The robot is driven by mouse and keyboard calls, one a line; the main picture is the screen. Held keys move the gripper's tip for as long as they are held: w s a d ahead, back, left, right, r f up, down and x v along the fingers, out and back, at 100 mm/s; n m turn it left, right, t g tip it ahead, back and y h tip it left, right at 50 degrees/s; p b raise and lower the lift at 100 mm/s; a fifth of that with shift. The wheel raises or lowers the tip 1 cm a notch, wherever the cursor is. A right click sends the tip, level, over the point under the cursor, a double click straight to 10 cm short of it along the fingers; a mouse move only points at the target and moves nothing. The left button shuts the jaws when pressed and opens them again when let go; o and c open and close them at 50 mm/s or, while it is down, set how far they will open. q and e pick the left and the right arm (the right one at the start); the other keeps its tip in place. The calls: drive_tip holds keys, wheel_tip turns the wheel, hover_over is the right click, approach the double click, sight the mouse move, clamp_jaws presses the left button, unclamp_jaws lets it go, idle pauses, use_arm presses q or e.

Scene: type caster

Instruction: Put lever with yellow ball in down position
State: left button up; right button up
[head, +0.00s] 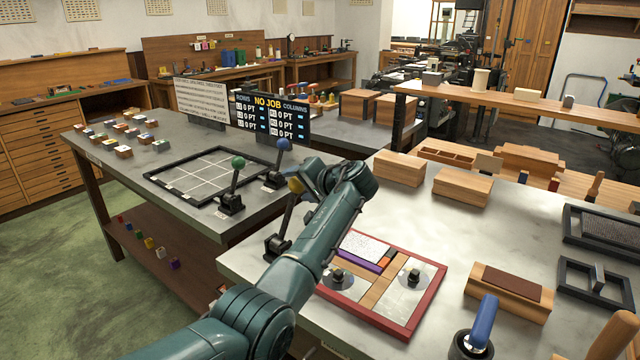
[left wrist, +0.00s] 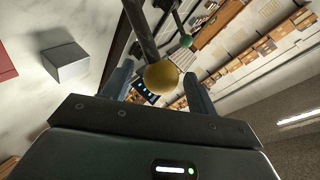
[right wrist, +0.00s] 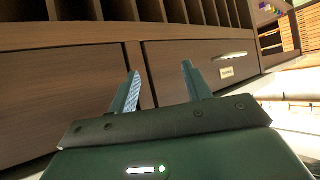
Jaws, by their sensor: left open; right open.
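The lever with the yellow ball (head: 296,186) rises from a black base (head: 277,246) at the left edge of the front table. Its rod stands up, leaning right. In the left wrist view the yellow ball (left wrist: 162,78) sits between the two spread fingers of my left gripper (left wrist: 158,88), which is open. I cannot tell whether a finger touches the ball. In the head view my arm hides most of this gripper. My right gripper (right wrist: 160,85) is open and empty, seen only in the right wrist view.
A green-ball lever (head: 238,162) and a blue-ball lever (head: 283,144) stand on the neighbouring table. A red-framed tray (head: 428,315) lies right of my left arm. A blue-handled tool (head: 483,320) stands further right. Wooden drawers (right wrist: 190,62) face my right gripper.

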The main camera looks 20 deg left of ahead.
use_arm(q)
drive_tip(key=b+v, duration=0.1)
drive_tip(key=v, duration=0.9)
use_arm(e)
drive_tip(key=shift+w+a+r, duration=0.1)
drive_tip(key=shift+w+a, duration=0.1)
drive_tip(key=shift+a, duration=0.05)
drive_tip(key=shift+s, duration=0.25)
